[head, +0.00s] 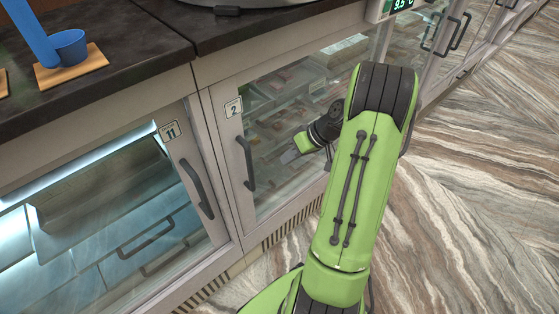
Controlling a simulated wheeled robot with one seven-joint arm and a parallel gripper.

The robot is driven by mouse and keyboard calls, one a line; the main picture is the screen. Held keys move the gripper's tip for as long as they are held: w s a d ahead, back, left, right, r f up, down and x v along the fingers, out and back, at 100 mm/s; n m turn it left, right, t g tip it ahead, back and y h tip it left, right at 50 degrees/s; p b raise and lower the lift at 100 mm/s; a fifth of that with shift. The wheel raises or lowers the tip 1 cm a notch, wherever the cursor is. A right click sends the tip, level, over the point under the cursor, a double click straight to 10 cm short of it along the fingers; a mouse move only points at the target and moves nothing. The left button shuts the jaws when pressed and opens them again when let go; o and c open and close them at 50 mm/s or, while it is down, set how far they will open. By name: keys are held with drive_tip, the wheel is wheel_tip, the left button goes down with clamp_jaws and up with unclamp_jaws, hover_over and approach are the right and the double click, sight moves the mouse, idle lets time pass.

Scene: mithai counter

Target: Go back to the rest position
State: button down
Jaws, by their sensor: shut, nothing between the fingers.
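My green and black arm reaches up from the bottom of the head view and bends at its top. My gripper (289,156) is at the end of the folded part, left of the arm, in front of the glass door (262,186) numbered 2. It is small in the picture, shut and empty. It is to the right of that door's dark handle (246,163). I cannot tell how far the fingertips are from the glass.
A cabinet door (118,252) numbered 11 with a dark handle (195,189) stands at left. The patterned floor (468,190) at right is clear.

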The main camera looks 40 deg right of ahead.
drive_tip(key=shift+v, duration=1.4)
drive_tip(key=s+a+r+n+g+h+p, duration=0.1)
drive_tip(key=a+r+g+h+p, duration=0.35)
drive_tip(key=a+r, duration=1.15)
drive_tip(key=s+a+r+t+p, duration=0.2)
drive_tip(key=s+a+r+p, duration=0.1)
drive_tip(key=s+r, duration=0.2)
drive_tip(key=s+a+r+t+p, duration=0.2)
drive_tip(key=s+a+r+p, duration=0.1)
drive_tip(key=s, duration=0.7)
wheel_tip(320, 180, up, 2)
drive_tip(key=shift+a+r+t+p, duration=0.15)
drive_tip(key=shift+a+t+p, duration=0.2)
drive_tip(key=shift+a, duration=0.35)
drive_tip(key=shift+s+h, duration=0.1)
drive_tip(key=shift+h, duration=0.15)
